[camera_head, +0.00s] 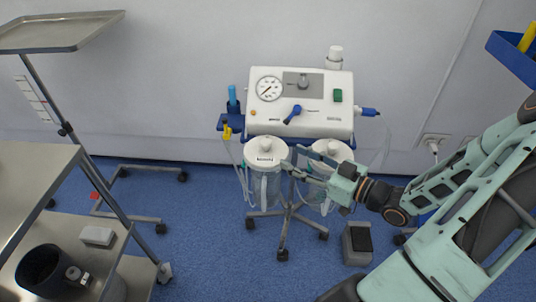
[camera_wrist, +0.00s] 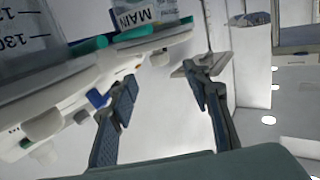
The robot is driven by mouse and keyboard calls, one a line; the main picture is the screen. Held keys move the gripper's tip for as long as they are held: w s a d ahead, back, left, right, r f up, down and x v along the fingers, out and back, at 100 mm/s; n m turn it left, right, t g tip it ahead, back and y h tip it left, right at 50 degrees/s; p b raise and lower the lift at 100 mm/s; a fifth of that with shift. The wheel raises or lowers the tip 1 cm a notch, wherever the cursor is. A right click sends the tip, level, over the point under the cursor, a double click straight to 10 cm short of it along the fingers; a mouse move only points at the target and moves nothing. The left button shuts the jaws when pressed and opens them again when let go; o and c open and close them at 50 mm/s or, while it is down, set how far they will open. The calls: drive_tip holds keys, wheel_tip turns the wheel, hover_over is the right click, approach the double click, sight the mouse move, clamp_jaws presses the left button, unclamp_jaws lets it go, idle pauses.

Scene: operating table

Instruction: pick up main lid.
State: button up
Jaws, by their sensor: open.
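Two clear suction jars with white lids hang under a white pump unit. The left jar's lid (camera_head: 265,150) carries small dark lettering that I cannot read clearly. The right jar's lid (camera_head: 331,149) is partly behind my gripper. My gripper (camera_head: 291,158) is open and empty, reaching leftward between the jars near lid height. In the wrist view, which is tilted nearly upside down, a label reading MAIN (camera_wrist: 136,18) is on a jar beyond my open fingers. A white lid edge with teal parts shows beside it. I cannot tell which head-view jar bears this label.
The pump unit (camera_head: 301,103) with its gauge and knobs stands above the jars, on a wheeled stand (camera_head: 285,223). Thin hoses hang beside the left jar. A steel table (camera_head: 40,180) and raised tray (camera_head: 60,31) are at left. A grey pedal (camera_head: 357,243) lies on the blue floor.

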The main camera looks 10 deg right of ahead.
sight(271, 145)
drive_tip(key=shift+y, duration=0.3)
drive_tip(key=b+x, duration=0.1)
drive_tip(key=x, duration=0.5)
drive_tip(key=shift+b, duration=0.3)
drive_tip(key=b+x, duration=0.2)
drive_tip(key=x, duration=0.2)
drive_tip(key=shift+w, duration=0.2)
drive_tip(key=shift+w+a, duration=0.15)
drive_tip(key=shift+w, duration=0.15)
drive_tip(key=shift+c, duration=0.3)
clamp_jaws()
